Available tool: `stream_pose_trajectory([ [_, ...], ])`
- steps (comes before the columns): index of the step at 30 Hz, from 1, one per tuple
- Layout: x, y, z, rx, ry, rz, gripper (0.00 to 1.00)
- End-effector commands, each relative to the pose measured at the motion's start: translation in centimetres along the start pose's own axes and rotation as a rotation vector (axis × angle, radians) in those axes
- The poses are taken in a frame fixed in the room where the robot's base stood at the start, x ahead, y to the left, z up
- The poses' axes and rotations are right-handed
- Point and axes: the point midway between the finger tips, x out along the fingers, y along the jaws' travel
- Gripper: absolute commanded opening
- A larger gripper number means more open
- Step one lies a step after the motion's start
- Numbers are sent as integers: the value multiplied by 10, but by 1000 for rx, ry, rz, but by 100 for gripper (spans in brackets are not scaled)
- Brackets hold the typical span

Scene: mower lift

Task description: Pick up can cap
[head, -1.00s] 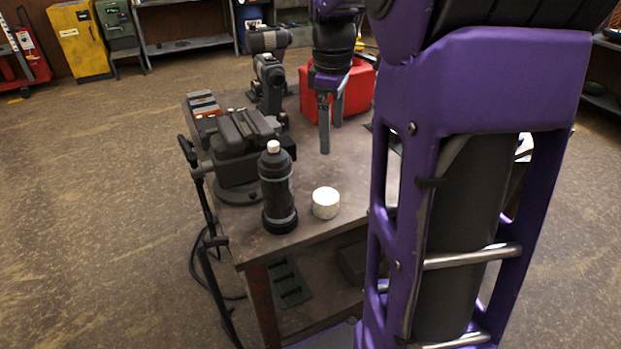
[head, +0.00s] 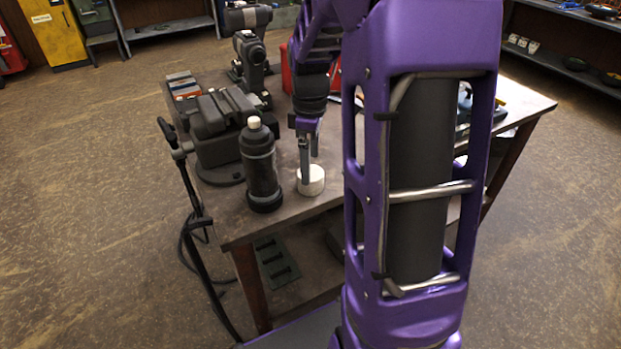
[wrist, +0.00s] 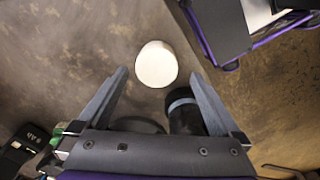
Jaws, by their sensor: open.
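The can cap (head: 313,183) is a short white cylinder standing on the workbench near its front edge. In the wrist view the white cap (wrist: 156,64) lies just beyond the fingertips, roughly centred between the two fingers. My gripper (head: 310,172) is open, pointing down at the cap, with one finger overlapping the cap in the head view. In the wrist view my gripper (wrist: 160,78) has nothing between its fingers at the cap end. I cannot tell whether a finger touches the cap.
A dark bottle (head: 261,168) with a pale top stands close left of the cap; it shows near the right finger in the wrist view (wrist: 184,112). A vise (head: 222,135) is behind it. A red box (head: 287,68) is farther back. The workbench (head: 272,225) edge is near.

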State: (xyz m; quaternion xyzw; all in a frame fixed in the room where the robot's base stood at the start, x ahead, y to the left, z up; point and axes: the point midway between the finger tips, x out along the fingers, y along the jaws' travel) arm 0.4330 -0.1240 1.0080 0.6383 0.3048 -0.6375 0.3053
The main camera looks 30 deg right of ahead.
Motion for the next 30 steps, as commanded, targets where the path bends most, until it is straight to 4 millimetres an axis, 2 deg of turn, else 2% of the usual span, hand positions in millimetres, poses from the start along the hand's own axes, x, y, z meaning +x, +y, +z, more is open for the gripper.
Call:
stream_pose_trajectory([
  [6, 34, 4, 0, 0, -2, -4, 100],
  [9, 44, 4, 0, 0, -2, -2, 100],
  [18, 48, 4, 0, 0, -1, -1, 100],
  [30, 48, 4, 0, 0, -1, -1, 28],
])
